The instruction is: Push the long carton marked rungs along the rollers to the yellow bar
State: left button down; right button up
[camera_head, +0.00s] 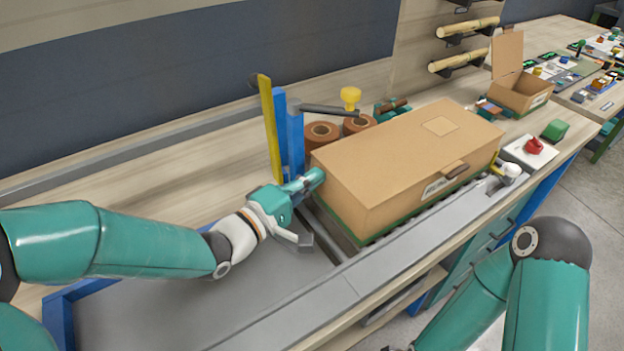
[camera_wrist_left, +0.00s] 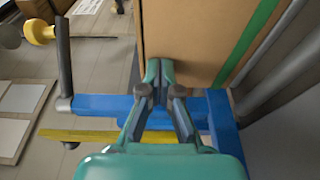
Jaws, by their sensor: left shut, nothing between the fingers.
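The long brown carton (camera_head: 340,195) lies on the rollers (camera_head: 425,208), with a dark-lettered label on its front side and a green band along its bottom edge. My left gripper (camera_head: 316,178) is shut and empty, its fingertips at the carton's left end. In the left wrist view the shut fingertips (camera_wrist_left: 158,66) meet the flat face of the carton (camera_wrist_left: 190,35); firm contact is hard to judge. A small yellow piece (camera_head: 496,161) shows at the carton's right end, mostly hidden; I cannot tell the gap. My right arm shows at lower right, its gripper out of view.
A tall yellow bar (camera_head: 270,128) stands upright by blue posts (camera_head: 295,140) behind my left gripper. Brown rolls (camera_head: 321,134) stand behind the carton. A red object (camera_head: 534,146) on a white plate and an open box (camera_head: 520,92) lie beyond. The grey strip in front is clear.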

pick_arm(q)
jog(key=shift+d+f+b, duration=0.15)
jog(key=shift+d+b, duration=0.15)
jog(key=shift+d, duration=0.3)
jog(key=shift+s+d+r, duration=0.1)
jog(key=shift+r, duration=0.1)
jog(key=shift+a, duration=0.55)
jog(key=a, duration=0.3)
jog(key=shift+a+p, duration=0.25)
jog(key=shift+p, duration=0.05)
jog(key=v, duration=0.8)
jog(key=shift+a+b, duration=0.3)
jog(key=shift+b, duration=0.05)
jog(key=shift+v, duration=0.75)
jog(key=shift+s+d, duration=0.15)
